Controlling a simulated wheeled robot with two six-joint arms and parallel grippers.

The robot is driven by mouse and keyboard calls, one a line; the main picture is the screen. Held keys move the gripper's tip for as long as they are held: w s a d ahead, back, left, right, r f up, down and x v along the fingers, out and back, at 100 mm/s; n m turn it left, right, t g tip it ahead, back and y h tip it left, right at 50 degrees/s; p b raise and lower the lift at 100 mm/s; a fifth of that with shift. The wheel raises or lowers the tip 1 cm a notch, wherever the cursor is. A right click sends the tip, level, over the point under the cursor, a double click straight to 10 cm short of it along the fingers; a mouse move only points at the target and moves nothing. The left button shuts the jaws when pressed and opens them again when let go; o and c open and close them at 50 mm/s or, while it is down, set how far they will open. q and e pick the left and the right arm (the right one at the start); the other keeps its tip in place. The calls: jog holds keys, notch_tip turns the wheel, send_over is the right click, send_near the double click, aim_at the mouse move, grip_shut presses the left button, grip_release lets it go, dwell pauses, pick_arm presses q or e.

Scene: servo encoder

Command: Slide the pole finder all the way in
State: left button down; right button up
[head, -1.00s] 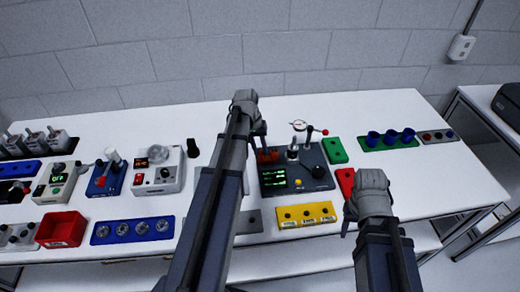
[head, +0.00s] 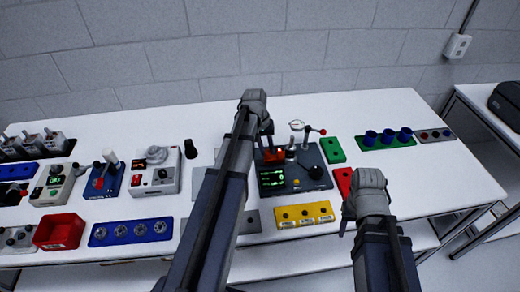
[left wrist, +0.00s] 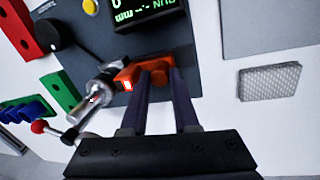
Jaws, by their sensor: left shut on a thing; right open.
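The orange-red block, which I take to be the pole finder (head: 274,154), is on the dark grey servo station (head: 318,181), close beside the silver shaft. My left gripper (head: 267,142) is shut on it from above. In the left wrist view the two fingers (left wrist: 160,82) grip the orange block (left wrist: 133,74), and a small lit patch shows at its shaft-side end. The silver shaft (left wrist: 98,94) stands right beside that end; I cannot tell whether they touch. My right gripper (head: 346,222) is open and empty in front of the red block.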

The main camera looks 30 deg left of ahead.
pick_arm(q)
jog(key=shift+w+d, duration=0.1)
jog(key=shift+d, duration=0.05)
jog(key=c, duration=0.9)
grip_release()
jog(key=shift+d, duration=0.1)
jog(key=shift+c, duration=0.2)
notch_tip(320, 180, up, 8)
jog(key=a+p, duration=0.1)
jog(key=p, duration=0.6)
jog(key=shift+s+a+f+p, duration=0.15)
jog(key=shift+s+a+p, duration=0.1)
jog(key=shift+s+p, duration=0.1)
